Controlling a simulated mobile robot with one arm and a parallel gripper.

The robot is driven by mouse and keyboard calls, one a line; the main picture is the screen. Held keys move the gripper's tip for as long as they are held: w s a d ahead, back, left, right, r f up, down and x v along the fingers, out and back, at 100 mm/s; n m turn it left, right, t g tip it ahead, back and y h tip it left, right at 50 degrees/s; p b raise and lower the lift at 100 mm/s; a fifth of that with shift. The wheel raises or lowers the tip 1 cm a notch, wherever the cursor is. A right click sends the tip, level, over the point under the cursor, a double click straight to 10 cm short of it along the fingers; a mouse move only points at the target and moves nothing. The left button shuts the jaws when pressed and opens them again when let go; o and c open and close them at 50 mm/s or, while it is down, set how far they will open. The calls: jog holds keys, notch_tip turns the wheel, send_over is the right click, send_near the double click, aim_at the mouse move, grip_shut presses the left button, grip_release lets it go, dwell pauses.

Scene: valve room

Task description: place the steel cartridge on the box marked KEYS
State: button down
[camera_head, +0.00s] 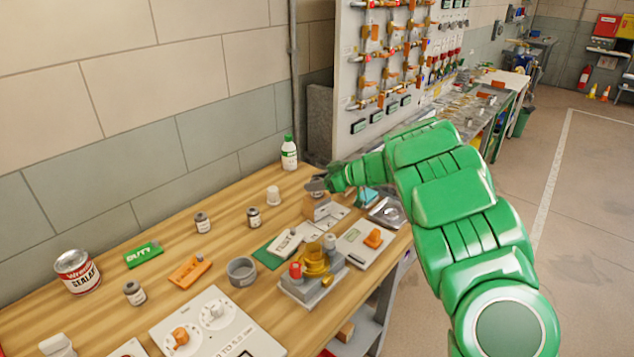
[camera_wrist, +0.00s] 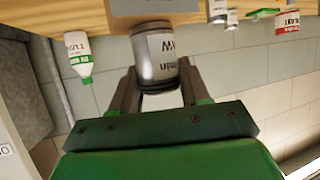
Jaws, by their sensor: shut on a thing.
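My gripper (camera_head: 328,183) is at the far end of the bench. In the wrist view its two fingers (camera_wrist: 157,82) are shut on a steel cartridge (camera_wrist: 155,58), a grey metal cylinder with a pale printed label. In the head view the cartridge (camera_head: 315,184) is small and partly covered by the gripper. It is at the top of a small box (camera_head: 318,207). The same box, grey in the wrist view (camera_wrist: 150,7), borders the cartridge's end; I cannot tell whether they touch. No KEYS marking is readable on it.
Small labelled cylinders (camera_head: 203,222) stand on the wooden bench (camera_head: 90,328). A white bottle with a green cap (camera_head: 289,153) is behind the gripper, near the wall. A brass valve on a grey block (camera_head: 314,270) and a grey ring (camera_head: 241,271) stand nearer.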

jog(key=c, duration=0.5)
grip_release()
jog(key=shift+c, duration=0.2)
jog(key=shift+d+r, duration=0.1)
jog(key=shift+r, duration=0.05)
jog(key=v, duration=1.1)
jog(key=shift+s+d+r, duration=0.15)
jog(key=shift+s+d, duration=0.1)
